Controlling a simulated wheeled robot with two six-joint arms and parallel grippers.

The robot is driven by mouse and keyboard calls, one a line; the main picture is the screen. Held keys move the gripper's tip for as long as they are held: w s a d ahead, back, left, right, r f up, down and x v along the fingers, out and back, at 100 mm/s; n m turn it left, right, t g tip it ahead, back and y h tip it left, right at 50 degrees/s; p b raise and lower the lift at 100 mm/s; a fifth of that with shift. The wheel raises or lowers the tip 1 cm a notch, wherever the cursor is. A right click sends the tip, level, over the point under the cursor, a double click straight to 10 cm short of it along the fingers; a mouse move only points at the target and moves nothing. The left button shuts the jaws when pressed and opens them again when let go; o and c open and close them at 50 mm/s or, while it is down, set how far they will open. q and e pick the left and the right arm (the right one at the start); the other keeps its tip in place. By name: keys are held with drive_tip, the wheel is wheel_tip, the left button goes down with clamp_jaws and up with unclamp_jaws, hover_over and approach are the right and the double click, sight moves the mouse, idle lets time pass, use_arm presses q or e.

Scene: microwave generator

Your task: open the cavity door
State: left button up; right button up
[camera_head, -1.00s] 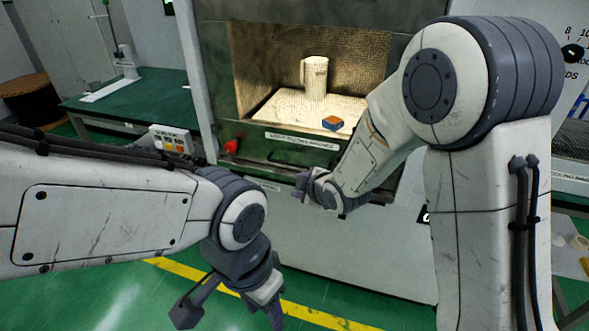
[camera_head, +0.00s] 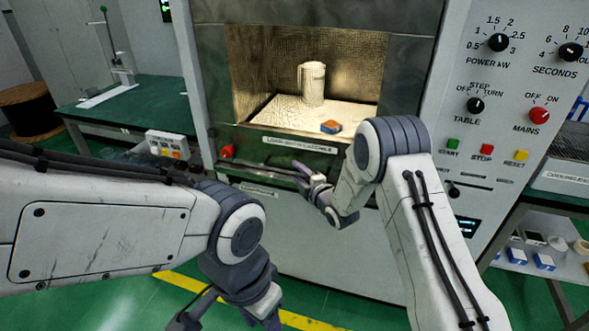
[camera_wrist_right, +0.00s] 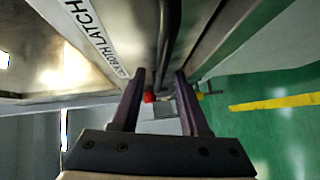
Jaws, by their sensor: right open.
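The cavity (camera_head: 270,65) of the microwave generator shows in the head view, with a lit mesh-like interior. I cannot tell whether a see-through door covers it. Below it is a dark front strip with a white label (camera_head: 300,143) and a dark horizontal bar (camera_head: 255,172). My right gripper (camera_head: 308,172) is open at this bar's right part. In the right wrist view the bar (camera_wrist_right: 170,35) runs ahead between the two open fingers (camera_wrist_right: 160,78); contact is not clear. My left gripper (camera_head: 228,319) hangs low, fingers apart, partly cut off by the lower edge.
A red knob (camera_head: 227,151) sits at the front's left end. The control panel (camera_head: 505,75) is on the right. A green bench (camera_head: 130,105) stands left. Floor in front is clear.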

drive_tip(key=shift+x, duration=1.25)
clamp_jaws()
idle(0.5)
